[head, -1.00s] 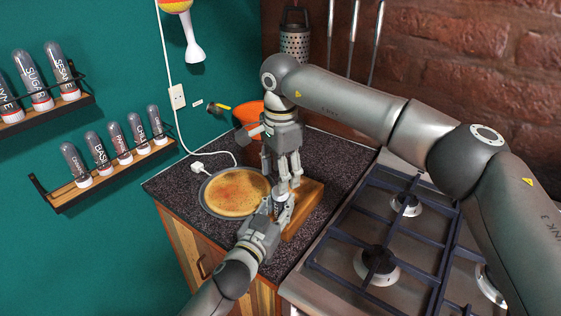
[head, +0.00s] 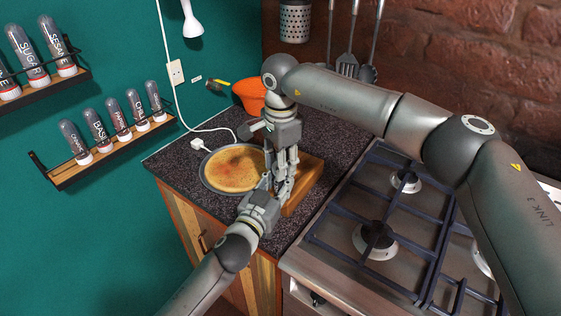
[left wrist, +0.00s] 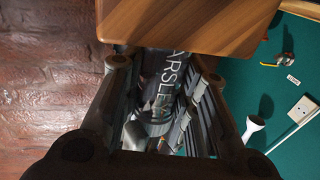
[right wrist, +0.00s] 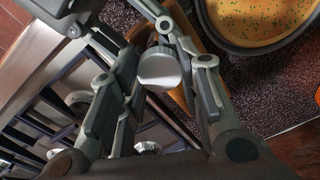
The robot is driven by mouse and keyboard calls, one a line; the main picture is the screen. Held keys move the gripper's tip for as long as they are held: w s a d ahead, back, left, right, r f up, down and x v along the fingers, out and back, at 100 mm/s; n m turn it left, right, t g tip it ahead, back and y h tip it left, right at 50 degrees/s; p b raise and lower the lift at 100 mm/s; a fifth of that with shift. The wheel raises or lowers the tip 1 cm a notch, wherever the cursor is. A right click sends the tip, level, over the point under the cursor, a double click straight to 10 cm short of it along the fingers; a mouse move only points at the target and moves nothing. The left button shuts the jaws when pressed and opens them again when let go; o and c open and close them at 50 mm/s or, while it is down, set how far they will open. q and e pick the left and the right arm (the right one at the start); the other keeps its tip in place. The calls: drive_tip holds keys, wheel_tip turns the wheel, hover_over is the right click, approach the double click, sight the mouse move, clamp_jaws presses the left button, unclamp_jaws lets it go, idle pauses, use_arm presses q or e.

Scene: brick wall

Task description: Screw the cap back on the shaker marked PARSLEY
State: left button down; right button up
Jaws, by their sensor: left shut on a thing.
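The shaker marked PARSLEY (left wrist: 170,82) shows in the left wrist view, a dark see-through tube with white letters, partly covered by fingers. My left gripper (head: 272,188) is shut on it near the wooden block. My right gripper (head: 284,180) comes down from above, its fingers close to the left gripper's. In the right wrist view, a pale round disc, apparently the cap (right wrist: 160,70), lies between the right fingers (right wrist: 165,85). Whether they press on it, and whether it touches the shaker's neck, I cannot tell. In the head view the fingers hide the shaker and cap.
A pan with a flat round bake (head: 233,170) sits left of the grippers on the dark counter. A wooden block (head: 306,180) is close on the right, then the gas hob (head: 385,225). An orange bowl (head: 250,92) stands behind. Capped shakers stand on wall shelves (head: 100,165).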

drive_tip(key=shift+c, duration=1.2)
drive_tip(key=m, duration=1.5)
drive_tip(key=shift+m, duration=0.4)
drive_tip(key=m, duration=0.6)
drive_tip(key=shift+m, duration=0.3)
drive_tip(key=o, duration=1.2)
drive_tip(key=r, duration=1.2)
drive_tip(key=shift+s, duration=0.35)
